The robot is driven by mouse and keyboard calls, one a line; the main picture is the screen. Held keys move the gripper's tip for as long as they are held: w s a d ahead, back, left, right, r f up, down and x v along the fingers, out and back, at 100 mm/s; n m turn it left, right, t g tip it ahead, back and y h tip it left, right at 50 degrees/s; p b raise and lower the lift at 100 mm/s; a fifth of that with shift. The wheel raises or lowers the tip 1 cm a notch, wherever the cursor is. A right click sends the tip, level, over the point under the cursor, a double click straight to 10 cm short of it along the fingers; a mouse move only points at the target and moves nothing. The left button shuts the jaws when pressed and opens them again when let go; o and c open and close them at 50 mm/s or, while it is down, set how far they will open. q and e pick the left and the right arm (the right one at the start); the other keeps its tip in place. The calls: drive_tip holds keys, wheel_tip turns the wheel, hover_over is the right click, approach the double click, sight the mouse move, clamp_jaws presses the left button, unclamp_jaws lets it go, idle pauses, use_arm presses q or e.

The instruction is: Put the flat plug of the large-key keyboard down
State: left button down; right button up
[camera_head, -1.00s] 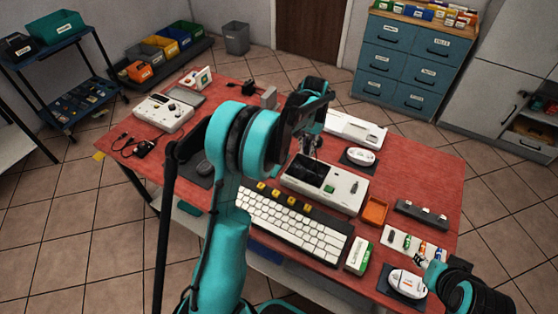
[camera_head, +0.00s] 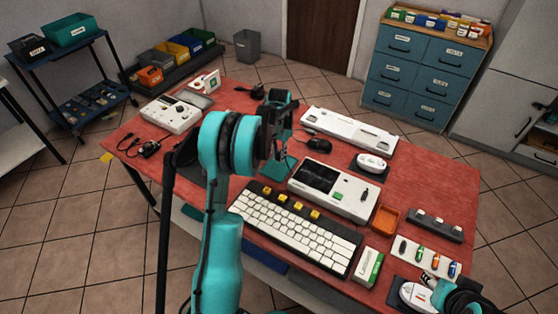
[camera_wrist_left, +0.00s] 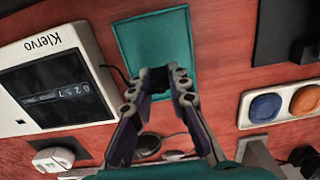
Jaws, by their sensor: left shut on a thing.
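My left gripper (camera_wrist_left: 158,78) is shut on a small dark thing (camera_wrist_left: 157,78), which I take to be the flat plug. Its shape is mostly hidden between the fingertips. In the wrist view the fingertips overlap a flat teal pad (camera_wrist_left: 155,35); whether the plug touches it I cannot tell. In the head view the left gripper (camera_head: 283,118) is over the middle of the table, by the teal pad (camera_head: 279,172). The keyboard with white keys and several yellow ones (camera_head: 300,228) lies along the near edge. My right gripper is out of view; only part of that arm shows bottom right.
On the red table (camera_head: 430,180), a white device with a dark screen (camera_head: 325,188) lies right of the teal pad. A white long unit (camera_head: 348,128) lies behind. An orange tray (camera_head: 386,219) and a green-and-white box (camera_head: 368,267) are at the right. Loose black cables (camera_head: 140,147) lie at the left.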

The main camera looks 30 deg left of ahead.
use_arm(q)
wheel_tip(320, 180, down, 2)
drive_tip(key=shift+f+b, duration=0.2)
drive_tip(key=shift+b, duration=0.1)
drive_tip(key=shift+r, duration=0.1)
drive_tip(key=shift+f, duration=0.2)
drive_tip(key=c, duration=1.4)
unclamp_jaws()
drive_tip(key=shift+c, duration=0.2)
drive_tip(key=shift+r, duration=0.1)
